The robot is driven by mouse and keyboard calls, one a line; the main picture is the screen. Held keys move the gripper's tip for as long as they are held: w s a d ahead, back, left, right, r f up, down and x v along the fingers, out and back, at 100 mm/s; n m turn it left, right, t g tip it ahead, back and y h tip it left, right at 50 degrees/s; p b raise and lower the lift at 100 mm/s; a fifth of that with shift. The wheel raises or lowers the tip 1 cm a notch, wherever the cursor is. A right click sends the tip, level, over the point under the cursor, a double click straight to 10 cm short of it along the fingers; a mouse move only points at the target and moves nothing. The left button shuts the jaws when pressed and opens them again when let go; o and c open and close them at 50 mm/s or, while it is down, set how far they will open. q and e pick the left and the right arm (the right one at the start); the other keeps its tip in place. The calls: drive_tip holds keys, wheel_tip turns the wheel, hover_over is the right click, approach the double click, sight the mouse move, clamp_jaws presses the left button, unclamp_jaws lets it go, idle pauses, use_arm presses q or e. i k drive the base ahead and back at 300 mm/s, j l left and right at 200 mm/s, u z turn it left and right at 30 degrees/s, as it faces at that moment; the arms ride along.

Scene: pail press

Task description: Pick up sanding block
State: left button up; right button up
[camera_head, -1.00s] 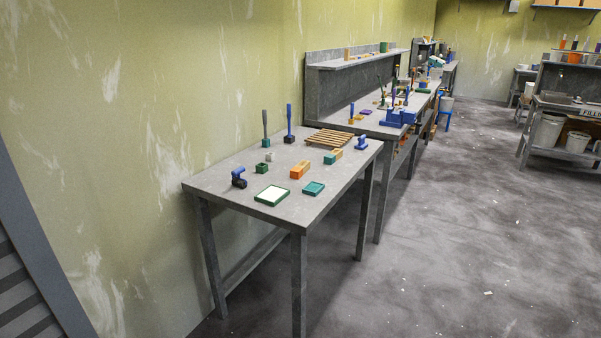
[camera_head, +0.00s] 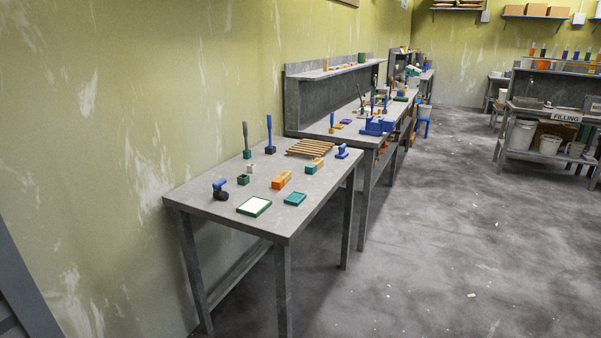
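Several small tools and blocks lie on the near grey table (camera_head: 270,228) in the head view; which one is the sanding block I cannot tell for sure. An orange block (camera_head: 281,180) lies near the table's middle. A teal and orange block (camera_head: 315,166) lies behind it to the right. A blue piece with a raised top (camera_head: 342,153) is at the back right edge, and a blue and black one (camera_head: 220,190) is at the front left. Neither of my grippers is in view.
The table also holds a green-framed white tray (camera_head: 254,206), a teal dish (camera_head: 295,198), a green box (camera_head: 243,179), a slatted wooden rack (camera_head: 310,147) and two upright handled tools. A cluttered workbench (camera_head: 345,139) stands beyond. The floor (camera_head: 430,240) to the right is clear.

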sight(342, 155)
drive_tip(key=i+l+u, duration=0.1)
drive_tip(key=u, duration=0.35)
drive_tip(key=l+u, duration=0.15)
drive_tip(key=u, duration=0.3)
drive_tip(key=i+l+u, duration=0.25)
drive_tip(key=l, duration=0.45)
drive_tip(key=l+u, duration=0.3)
drive_tip(key=l, duration=0.35)
drive_tip(key=i+l+u, duration=0.1)
drive_tip(key=l+u, duration=0.15)
drive_tip(key=l, duration=0.5)
